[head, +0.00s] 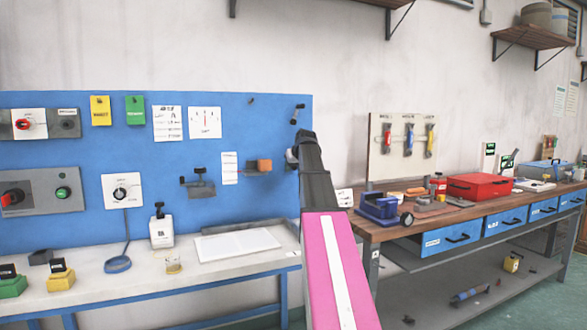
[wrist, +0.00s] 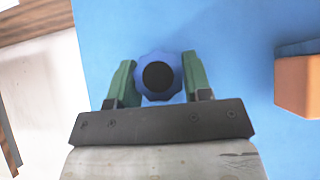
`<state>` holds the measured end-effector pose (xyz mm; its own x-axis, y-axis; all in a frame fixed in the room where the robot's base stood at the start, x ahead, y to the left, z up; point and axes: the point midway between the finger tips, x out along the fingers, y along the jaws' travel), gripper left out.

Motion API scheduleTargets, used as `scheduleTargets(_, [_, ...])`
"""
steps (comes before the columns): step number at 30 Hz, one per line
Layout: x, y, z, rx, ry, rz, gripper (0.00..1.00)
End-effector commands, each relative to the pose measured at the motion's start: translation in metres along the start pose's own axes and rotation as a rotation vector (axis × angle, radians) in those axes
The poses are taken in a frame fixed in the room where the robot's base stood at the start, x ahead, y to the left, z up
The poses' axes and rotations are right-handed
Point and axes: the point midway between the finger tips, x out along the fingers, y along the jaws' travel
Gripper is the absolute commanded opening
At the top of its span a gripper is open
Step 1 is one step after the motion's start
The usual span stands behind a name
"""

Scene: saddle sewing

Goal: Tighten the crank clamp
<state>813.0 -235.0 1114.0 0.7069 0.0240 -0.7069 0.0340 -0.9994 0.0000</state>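A blue scalloped knob with a black centre (wrist: 158,78), apparently the clamp's turning knob, faces the wrist camera in front of the blue panel. The two green fingers of my gripper (wrist: 160,82) stand on its left and right. Their inner sides look touching or nearly touching the knob; I cannot tell whether they press on it. In the head view my pink and white arm reaches up to the panel's right edge and hides my fingertips and the knob. An orange block (head: 264,165) sits on a dark fixture left of my arm; it also shows in the wrist view (wrist: 298,88).
The blue panel (head: 140,140) carries switches, cards and a dial above a white bench (head: 160,284). To the right, a wooden workbench (head: 410,226) holds a blue vise (head: 377,205) and a red toolbox (head: 480,187). Floor right of the workbench looks clear.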

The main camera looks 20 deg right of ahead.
Motion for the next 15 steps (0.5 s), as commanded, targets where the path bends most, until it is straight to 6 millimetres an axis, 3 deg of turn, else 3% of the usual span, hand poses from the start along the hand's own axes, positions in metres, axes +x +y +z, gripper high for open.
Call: scheduleTargets(15, [0.0001, 0.0019, -0.0003, 0.131, 0.0, -0.131, 0.22])
